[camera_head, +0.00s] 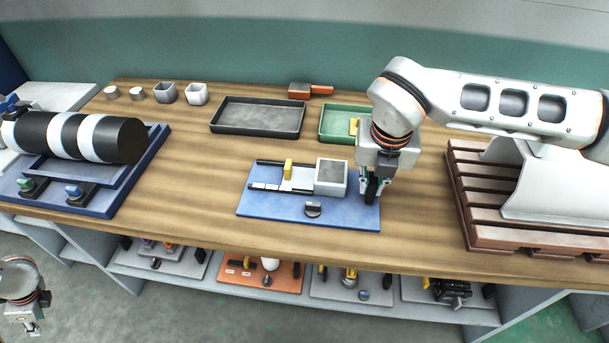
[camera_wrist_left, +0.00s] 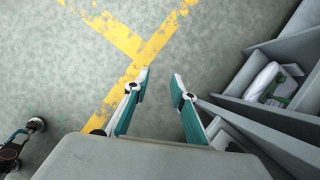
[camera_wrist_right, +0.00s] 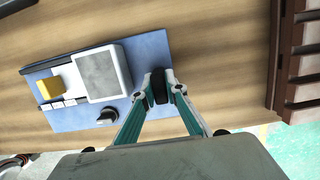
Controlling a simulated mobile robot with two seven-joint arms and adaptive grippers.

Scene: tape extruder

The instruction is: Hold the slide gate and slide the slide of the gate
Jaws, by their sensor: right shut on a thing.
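The slide gate sits on a blue board (camera_head: 340,214) on the wooden table. It has a square grey-white box (camera_head: 331,177), a pale slide strip to its left, and a yellow handle (camera_head: 288,168) standing on the strip. A dark knob (camera_head: 313,209) is at the board's front. My right gripper (camera_head: 371,190) is at the right side of the box. In the right wrist view its fingers are shut on a black upright handle (camera_wrist_right: 158,86) beside the box. My left gripper (camera_wrist_left: 160,86) is open and empty over the floor, low at the left in the head view.
A black tray (camera_head: 258,117) and a green tray (camera_head: 337,124) stand behind the gate. A machine with a black-and-white roll (camera_head: 75,136) is at the left. A brown slatted pallet (camera_head: 470,190) is at the right. A shelf below the table holds several boards.

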